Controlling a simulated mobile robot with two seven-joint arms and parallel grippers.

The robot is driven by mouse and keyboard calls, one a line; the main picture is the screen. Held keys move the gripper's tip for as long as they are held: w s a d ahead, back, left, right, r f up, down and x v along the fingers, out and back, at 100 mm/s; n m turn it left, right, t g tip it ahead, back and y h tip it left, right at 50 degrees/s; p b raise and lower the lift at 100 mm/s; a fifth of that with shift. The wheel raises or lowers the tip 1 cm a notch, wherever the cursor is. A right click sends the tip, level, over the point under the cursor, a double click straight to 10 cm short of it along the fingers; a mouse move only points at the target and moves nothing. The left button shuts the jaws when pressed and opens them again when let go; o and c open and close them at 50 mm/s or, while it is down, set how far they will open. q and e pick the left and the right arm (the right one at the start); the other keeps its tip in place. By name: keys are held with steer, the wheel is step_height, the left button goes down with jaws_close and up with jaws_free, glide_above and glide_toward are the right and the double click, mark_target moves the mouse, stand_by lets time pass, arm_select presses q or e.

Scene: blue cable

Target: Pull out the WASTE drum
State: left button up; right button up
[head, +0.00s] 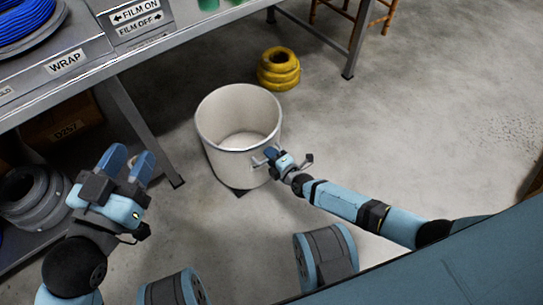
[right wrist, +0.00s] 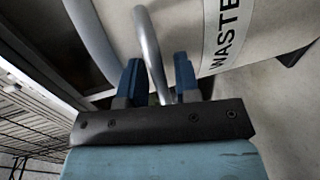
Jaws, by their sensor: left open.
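The WASTE drum (head: 225,152) is a pale, open-topped, empty-looking cylinder standing on the floor in the head view. Its side with the WASTE label (right wrist: 226,35) shows in the right wrist view. My right gripper (head: 277,158) is at the drum's right front side. In the right wrist view its blue fingers (right wrist: 160,80) stand on either side of a metal bar handle (right wrist: 148,40), with a gap visible, so it looks open around the handle. My left gripper (head: 130,160) is open and empty, left of the drum.
A workbench (head: 180,40) with WRAP and FILM labels stands behind and left; its leg (head: 145,135) is close to the drum. A yellow coil (head: 279,68) lies behind the drum. Dark coils (head: 32,195) lie at left. The floor to the right is clear.

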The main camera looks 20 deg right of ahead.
jaws_close()
steer(key=shift+s, duration=0.15)
steer(key=p+v, duration=0.1)
steer(key=v, duration=0.1)
steer(key=f+p+v, duration=0.1)
steer(key=p+v, duration=0.1)
steer(key=shift+s+d+r, duration=0.1)
steer(key=shift+s, duration=0.05)
arm_select(q)
steer(key=shift+s+d+f+n+g+y, duration=0.2)
steer(key=shift+s+d+n+g, duration=0.1)
steer(key=shift+s+n, duration=0.25)
steer(key=shift+s+d+f+n+g+y, duration=0.1)
steer(key=shift+s+d+n+g+y, duration=0.15)
steer(key=shift+n, duration=0.4)
arm_select(e)
steer(key=shift+o, duration=1)
jaws_free()
arm_select(q)
steer(key=shift+r, duration=0.1)
